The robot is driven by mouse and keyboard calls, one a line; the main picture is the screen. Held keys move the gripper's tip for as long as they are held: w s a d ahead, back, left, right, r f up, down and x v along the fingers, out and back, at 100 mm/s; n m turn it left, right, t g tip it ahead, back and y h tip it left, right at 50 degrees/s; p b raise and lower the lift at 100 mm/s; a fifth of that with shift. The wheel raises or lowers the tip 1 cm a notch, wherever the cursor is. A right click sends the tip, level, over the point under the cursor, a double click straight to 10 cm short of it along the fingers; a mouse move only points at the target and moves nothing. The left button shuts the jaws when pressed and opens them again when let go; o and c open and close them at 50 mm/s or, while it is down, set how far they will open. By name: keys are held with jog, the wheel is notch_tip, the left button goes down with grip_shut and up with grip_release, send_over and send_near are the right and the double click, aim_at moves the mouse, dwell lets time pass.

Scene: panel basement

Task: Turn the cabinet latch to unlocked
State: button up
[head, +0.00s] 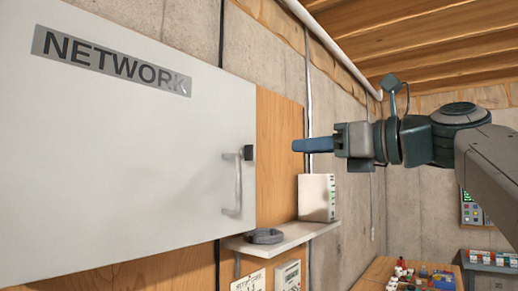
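The white cabinet (110,150) with a NETWORK label (110,63) fills the left of the head view, its door closed. A small black latch block (249,153) sits at the door's right edge. A pale grey bar handle (238,185) hangs upright just left of and below it. My gripper (296,145) comes in from the right at about the latch's height, with a visible gap between its blue fingertips and the latch. The fingers overlap as one bar from this side, so their opening is hidden. Nothing shows between them.
A small shelf (290,236) below right of the door holds a white router box (316,197) and a coiled grey cable (264,236). A wooden bench (375,272) with small coloured items stands at the lower right. A wood backboard (279,150) lies behind the cabinet.

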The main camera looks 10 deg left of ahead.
aim_at(247, 154)
jog(key=p+x, duration=0.2)
jog(key=x, duration=0.9)
jog(key=shift+w+a, duration=0.15)
jog(key=shift+a, duration=0.1)
grip_shut()
